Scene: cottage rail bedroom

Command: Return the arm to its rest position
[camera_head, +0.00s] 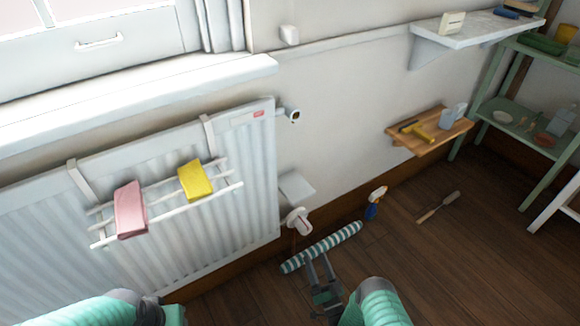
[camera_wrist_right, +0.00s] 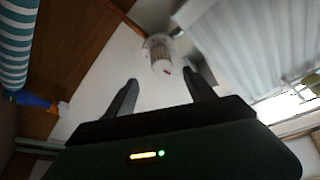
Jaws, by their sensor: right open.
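My right gripper (camera_head: 318,264) is low in the middle of the head view, its two dark fingers apart and nothing between them. In the right wrist view the same gripper (camera_wrist_right: 160,84) is open and empty, with a pale ribbed valve head (camera_wrist_right: 160,52) beyond the gap between the fingers. My right arm (camera_head: 376,303) comes up from the bottom edge. My left arm (camera_head: 85,311) shows at the lower left, and its gripper is out of view.
A striped roll (camera_head: 322,247) lies behind the right gripper. A radiator (camera_head: 262,170) carries a rack (camera_head: 162,207) with pink (camera_head: 130,210) and yellow (camera_head: 195,181) cloths. A spray bottle (camera_head: 376,203) and a brush (camera_head: 438,207) are on the floor. A wooden shelf (camera_head: 405,142) juts out. Floor at the lower right is clear.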

